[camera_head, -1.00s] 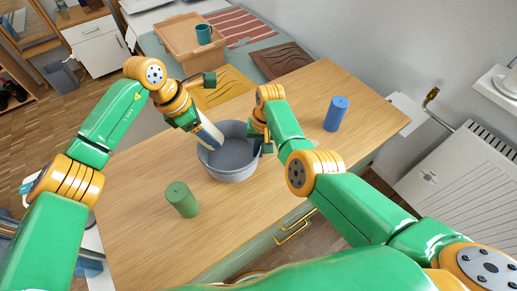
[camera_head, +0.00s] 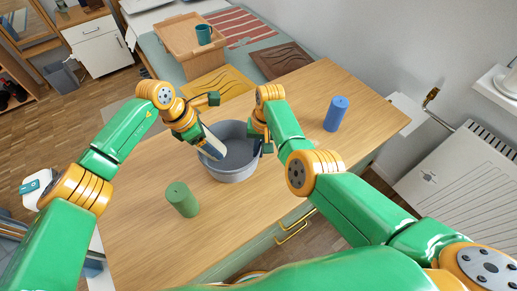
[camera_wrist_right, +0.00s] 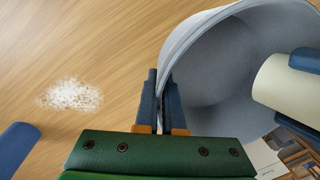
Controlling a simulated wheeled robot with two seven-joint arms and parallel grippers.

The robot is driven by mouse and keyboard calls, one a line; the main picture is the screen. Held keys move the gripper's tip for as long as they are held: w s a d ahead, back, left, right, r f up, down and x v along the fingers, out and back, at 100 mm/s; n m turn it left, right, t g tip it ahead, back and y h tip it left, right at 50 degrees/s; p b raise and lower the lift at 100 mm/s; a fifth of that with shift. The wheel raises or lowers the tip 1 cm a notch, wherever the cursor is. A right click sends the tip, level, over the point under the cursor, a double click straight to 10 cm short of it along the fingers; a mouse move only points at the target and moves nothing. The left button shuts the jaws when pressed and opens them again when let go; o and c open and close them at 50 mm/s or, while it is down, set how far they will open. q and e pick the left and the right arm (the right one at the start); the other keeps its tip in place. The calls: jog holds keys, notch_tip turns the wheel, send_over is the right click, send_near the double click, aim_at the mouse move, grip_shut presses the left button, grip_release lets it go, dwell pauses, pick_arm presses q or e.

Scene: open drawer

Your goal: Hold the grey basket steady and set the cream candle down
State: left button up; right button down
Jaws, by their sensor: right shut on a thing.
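The grey basket (camera_head: 236,172) stands on the wooden table, and its opening fills the upper right of the right wrist view (camera_wrist_right: 212,75). My right gripper (camera_head: 262,143) is shut on the basket's right rim, with a finger on each side of the wall in the wrist view (camera_wrist_right: 160,95). My left gripper (camera_head: 202,137) is shut on the cream candle (camera_head: 214,148). The candle is tilted, its lower end over or inside the left part of the basket. It also shows between blue fingers in the right wrist view (camera_wrist_right: 280,85). Contact with the basket floor cannot be told.
A green cylinder (camera_head: 182,199) stands on the table at front left of the basket. A blue cylinder (camera_head: 335,114) stands at the right. A white speckled patch (camera_wrist_right: 70,96) lies on the table. A drawer handle (camera_head: 291,232) shows at the near edge.

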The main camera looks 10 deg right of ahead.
pick_arm(q)
jog(key=o, duration=0.3)
jog(key=shift+o, duration=0.2)
jog(key=shift+r, duration=0.1)
jog(key=v, duration=1.2)
jog(key=shift+a, duration=0.1)
pick_arm(e)
jog(key=c, duration=0.9)
grip_release()
jog(key=shift+c, duration=0.2)
jog(key=shift+r, duration=0.1)
